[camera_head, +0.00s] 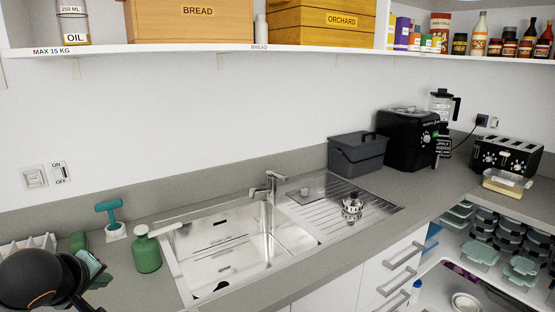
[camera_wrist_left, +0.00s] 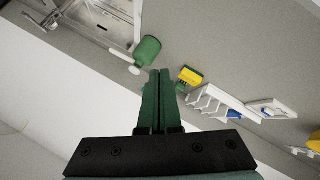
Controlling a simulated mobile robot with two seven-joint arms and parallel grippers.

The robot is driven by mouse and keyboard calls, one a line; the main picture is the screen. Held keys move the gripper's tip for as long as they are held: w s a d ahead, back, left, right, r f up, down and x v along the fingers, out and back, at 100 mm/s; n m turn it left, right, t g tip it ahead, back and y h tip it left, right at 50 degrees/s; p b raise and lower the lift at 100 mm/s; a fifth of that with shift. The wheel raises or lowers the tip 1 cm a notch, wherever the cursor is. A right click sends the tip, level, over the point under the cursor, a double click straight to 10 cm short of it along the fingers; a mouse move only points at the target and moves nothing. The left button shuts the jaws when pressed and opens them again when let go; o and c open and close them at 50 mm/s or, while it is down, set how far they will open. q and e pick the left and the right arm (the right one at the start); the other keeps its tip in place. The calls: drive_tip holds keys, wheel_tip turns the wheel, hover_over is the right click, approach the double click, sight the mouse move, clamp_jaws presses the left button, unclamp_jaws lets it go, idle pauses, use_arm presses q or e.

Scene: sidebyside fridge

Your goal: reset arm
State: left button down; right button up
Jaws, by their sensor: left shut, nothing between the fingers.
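My left arm comes in at the lower left of the head view, with dark rounded links. The green fingers of my left gripper (camera_head: 92,266) partly show there, beside the green soap dispenser (camera_head: 147,252) and apart from it. In the left wrist view, the two green fingers of the left gripper (camera_wrist_left: 158,74) are together, with nothing between them. They point toward the counter, near the dispenser (camera_wrist_left: 148,48) and a yellow-and-green sponge (camera_wrist_left: 190,76). My right gripper is not in view.
A steel sink (camera_head: 225,250) with a tap is right of the dispenser. A teal brush (camera_head: 110,215) stands behind the arm. A white rack (camera_wrist_left: 215,102) is near the sponge. A shelf (camera_head: 200,48) with boxes hangs above. Counter right of the drainer holds appliances.

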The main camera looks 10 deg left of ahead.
use_arm(q)
drive_tip(key=d+f+m+h, duration=0.25)
drive_tip(key=d+f, duration=0.25)
drive_tip(key=f, duration=0.4)
drive_tip(key=d+f+m+h, duration=0.2)
drive_tip(key=d+f+m, duration=0.2)
drive_tip(key=f, duration=0.5)
drive_tip(key=s+d+f+m+h, duration=0.1)
drive_tip(key=s+d+f+m, duration=0.8)
drive_tip(key=s+f, duration=0.7)
drive_tip(key=d+f, duration=0.1)
drive_tip(key=d, duration=0.2)
drive_tip(key=shift+s+d+f+t, duration=0.15)
drive_tip(key=shift+s+f+t, duration=0.15)
drive_tip(key=shift+f+t, duration=0.1)
